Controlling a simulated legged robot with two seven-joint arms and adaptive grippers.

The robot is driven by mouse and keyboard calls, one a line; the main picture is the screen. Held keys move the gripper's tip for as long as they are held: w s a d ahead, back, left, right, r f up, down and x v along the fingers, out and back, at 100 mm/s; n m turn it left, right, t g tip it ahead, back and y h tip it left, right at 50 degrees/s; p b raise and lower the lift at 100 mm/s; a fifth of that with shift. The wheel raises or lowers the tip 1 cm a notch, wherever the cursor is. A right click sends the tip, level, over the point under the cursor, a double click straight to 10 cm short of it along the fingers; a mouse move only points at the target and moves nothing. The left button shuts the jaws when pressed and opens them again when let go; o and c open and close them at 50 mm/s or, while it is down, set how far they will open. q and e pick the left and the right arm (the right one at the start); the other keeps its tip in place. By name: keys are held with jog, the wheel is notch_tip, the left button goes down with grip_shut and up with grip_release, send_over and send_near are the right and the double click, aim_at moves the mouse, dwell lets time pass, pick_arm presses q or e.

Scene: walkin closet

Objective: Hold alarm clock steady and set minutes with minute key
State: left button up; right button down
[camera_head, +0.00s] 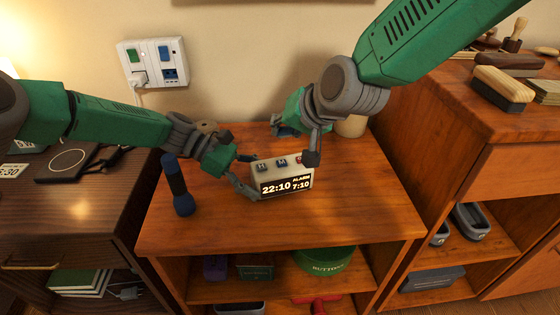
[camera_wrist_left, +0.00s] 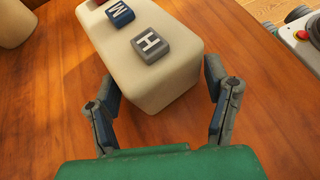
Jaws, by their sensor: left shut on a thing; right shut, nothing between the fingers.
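The alarm clock (camera_head: 287,187) is a cream block on the cabinet top, its display reading 22:10 and ALARM 7:10. On its top are a grey H key (camera_head: 262,167), a blue M minute key (camera_head: 282,163) and a red key (camera_head: 299,160). My left gripper (camera_head: 248,176) is shut on the clock's left end; in the left wrist view its fingers flank the clock body (camera_wrist_left: 170,80), with the H key (camera_wrist_left: 152,45) and M key (camera_wrist_left: 120,14) uncovered. My right gripper (camera_head: 311,158) is shut and empty by the clock's right end, partly covering the red key; contact is unclear.
A cream round object (camera_head: 351,126) stands behind at the right. A higher cabinet (camera_head: 480,120) rises on the right. The cabinet top in front of the clock is clear.

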pick_arm(q)
jog(key=o, duration=0.9)
jog(key=shift+o, duration=0.2)
